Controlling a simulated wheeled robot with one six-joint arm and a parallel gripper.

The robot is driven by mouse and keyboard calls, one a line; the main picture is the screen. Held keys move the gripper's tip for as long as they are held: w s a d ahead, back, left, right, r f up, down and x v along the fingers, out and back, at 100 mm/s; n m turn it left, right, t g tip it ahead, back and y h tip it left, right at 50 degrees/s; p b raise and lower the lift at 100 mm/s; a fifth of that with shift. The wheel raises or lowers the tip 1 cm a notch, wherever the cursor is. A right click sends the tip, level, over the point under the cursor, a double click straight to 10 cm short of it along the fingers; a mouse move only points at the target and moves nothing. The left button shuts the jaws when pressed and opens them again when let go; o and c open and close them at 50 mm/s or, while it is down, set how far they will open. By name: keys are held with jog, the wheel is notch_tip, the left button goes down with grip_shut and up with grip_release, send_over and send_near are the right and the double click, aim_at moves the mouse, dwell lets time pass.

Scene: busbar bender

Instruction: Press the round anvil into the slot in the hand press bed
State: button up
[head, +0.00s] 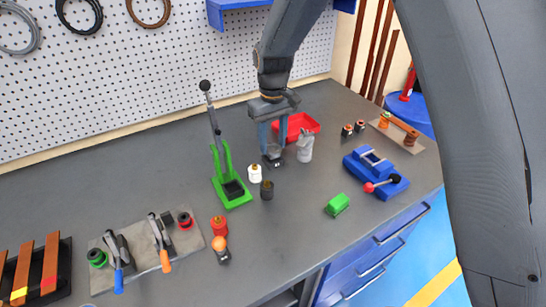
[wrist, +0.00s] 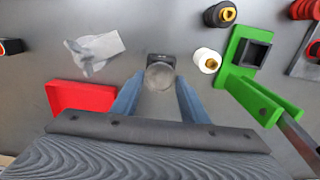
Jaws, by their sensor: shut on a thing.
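The round anvil (wrist: 160,77) is a grey round piece on a dark base, held between my gripper's fingertips (wrist: 160,88) in the wrist view. In the head view my gripper (head: 271,147) points down behind the hand press and is shut on the anvil (head: 273,160); I cannot tell whether its base touches the bench. The green hand press (head: 217,160) stands to the left with its lever up. Its bed has a dark square slot (head: 234,189), also visible in the wrist view (wrist: 254,52), with nothing seen in it.
A red tray (head: 312,124) and a grey crumpled bag (head: 305,148) are close right. A green block (head: 338,204) and a blue fixture (head: 375,173) stand farther right.

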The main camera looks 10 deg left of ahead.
jog(key=shift+r, duration=0.3)
jog(key=shift+r+p, duration=1.65)
jog(key=shift+r, duration=0.8)
